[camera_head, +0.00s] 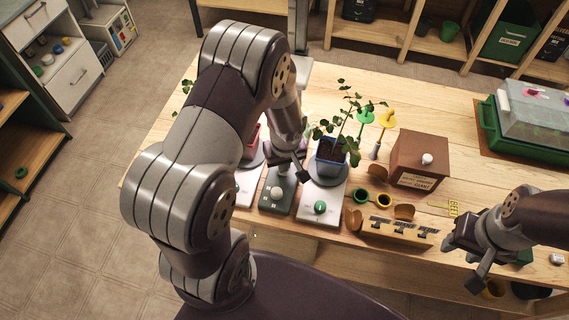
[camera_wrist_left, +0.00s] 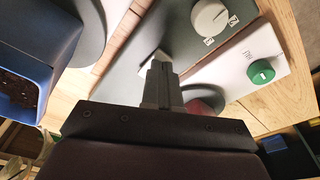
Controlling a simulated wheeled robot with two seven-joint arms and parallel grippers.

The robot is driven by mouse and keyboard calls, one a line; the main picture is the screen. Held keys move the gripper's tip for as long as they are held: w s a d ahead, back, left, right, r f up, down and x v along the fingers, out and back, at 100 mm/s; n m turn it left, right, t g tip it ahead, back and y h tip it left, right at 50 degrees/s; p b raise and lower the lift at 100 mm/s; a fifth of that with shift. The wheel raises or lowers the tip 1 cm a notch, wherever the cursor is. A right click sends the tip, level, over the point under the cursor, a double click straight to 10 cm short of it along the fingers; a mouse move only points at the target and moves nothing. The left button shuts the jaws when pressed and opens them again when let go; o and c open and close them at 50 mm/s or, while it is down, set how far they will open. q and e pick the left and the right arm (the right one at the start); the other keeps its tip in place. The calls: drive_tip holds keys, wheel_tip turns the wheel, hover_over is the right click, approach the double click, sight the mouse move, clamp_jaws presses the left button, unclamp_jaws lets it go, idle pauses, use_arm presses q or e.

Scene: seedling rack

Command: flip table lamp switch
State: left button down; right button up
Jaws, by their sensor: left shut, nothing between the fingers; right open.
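A dark green base (camera_head: 272,204) with a round white knob (camera_head: 277,193) stands on the table between two pale bases. In the left wrist view the dark green base (camera_wrist_left: 125,68) fills the upper middle, and its white knob (camera_wrist_left: 210,17) has small lettering beside it. My left gripper (camera_head: 303,176) is shut and empty, just behind the knob in the head view. In the left wrist view its fingertips (camera_wrist_left: 157,65) are over the dark green base, apart from the knob; contact with the base cannot be told. No lamp shade is clearly visible. My right gripper (camera_head: 468,262) is open at the right.
A blue-potted plant (camera_head: 328,152) stands right of my left gripper, on a pale base with a green knob (camera_head: 320,207). Further right are a brown box (camera_head: 418,158), a wooden tool block (camera_head: 392,228) and a green tray (camera_head: 490,125). My left arm hides the table's left part.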

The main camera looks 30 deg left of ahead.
use_arm(q)
wheel_tip(320, 180, up, 6)
drive_tip(key=p, duration=0.4)
drive_tip(key=shift+r, duration=0.25)
